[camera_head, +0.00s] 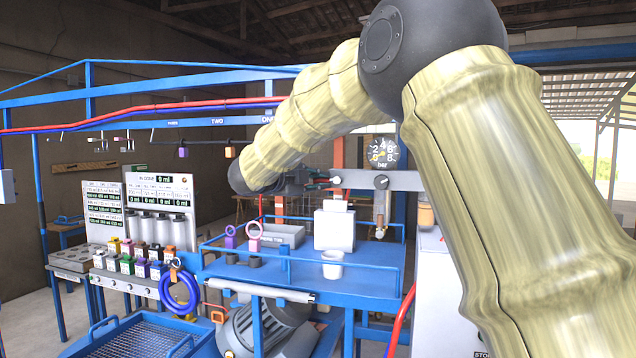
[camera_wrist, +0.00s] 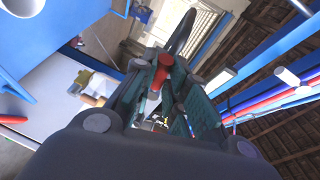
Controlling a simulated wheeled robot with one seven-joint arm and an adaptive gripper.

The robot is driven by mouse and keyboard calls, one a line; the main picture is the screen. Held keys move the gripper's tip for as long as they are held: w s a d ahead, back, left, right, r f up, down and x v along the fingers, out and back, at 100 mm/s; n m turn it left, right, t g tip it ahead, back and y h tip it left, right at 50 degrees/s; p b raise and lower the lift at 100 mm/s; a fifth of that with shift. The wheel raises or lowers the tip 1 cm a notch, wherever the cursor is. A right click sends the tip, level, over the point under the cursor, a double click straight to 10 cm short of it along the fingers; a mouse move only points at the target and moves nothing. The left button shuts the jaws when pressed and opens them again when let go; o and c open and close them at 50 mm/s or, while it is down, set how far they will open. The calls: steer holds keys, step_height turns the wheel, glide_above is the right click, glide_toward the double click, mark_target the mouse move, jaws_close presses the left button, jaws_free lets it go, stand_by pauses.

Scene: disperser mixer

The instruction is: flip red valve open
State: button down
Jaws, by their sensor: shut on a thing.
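The red valve handle (camera_wrist: 162,74) shows in the wrist view as a short red lever between the fingertips. My gripper (camera_wrist: 168,62) is shut on it, with a teal finger on each side. In the head view my gripper (camera_head: 319,183) is small and far off, at the end of my arm, beside a grey horizontal bar (camera_head: 372,180). The valve body is mostly hidden behind the fingers and arm. I cannot tell the lever's exact angle.
A round pressure gauge (camera_head: 383,152) sits above the grey bar. Below is a blue railed table (camera_head: 365,283) with a white cup (camera_head: 332,264) and a white box (camera_head: 334,230). A blue coiled hose (camera_head: 180,291) hangs at the left.

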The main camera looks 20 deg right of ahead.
steer(key=s+d+f+n+t+h+b, duration=0.1)
steer(key=d+f+n+t+b, duration=0.1)
steer(key=n, duration=0.7)
steer(key=s+d+f+n+t+b, duration=0.1)
steer(key=f+n+t+b, duration=0.2)
steer(key=n+t+b, duration=0.2)
steer(key=shift+s+d+f+n+h+b, duration=0.35)
steer(key=shift+n+b, duration=0.65)
steer(key=shift+n, duration=1.4)
steer(key=shift+r, duration=0.15)
steer(key=shift+d, duration=0.1)
steer(key=c, duration=1.4)
jaws_free()
steer(key=shift+r, duration=0.1)
steer(key=shift+c, duration=0.2)
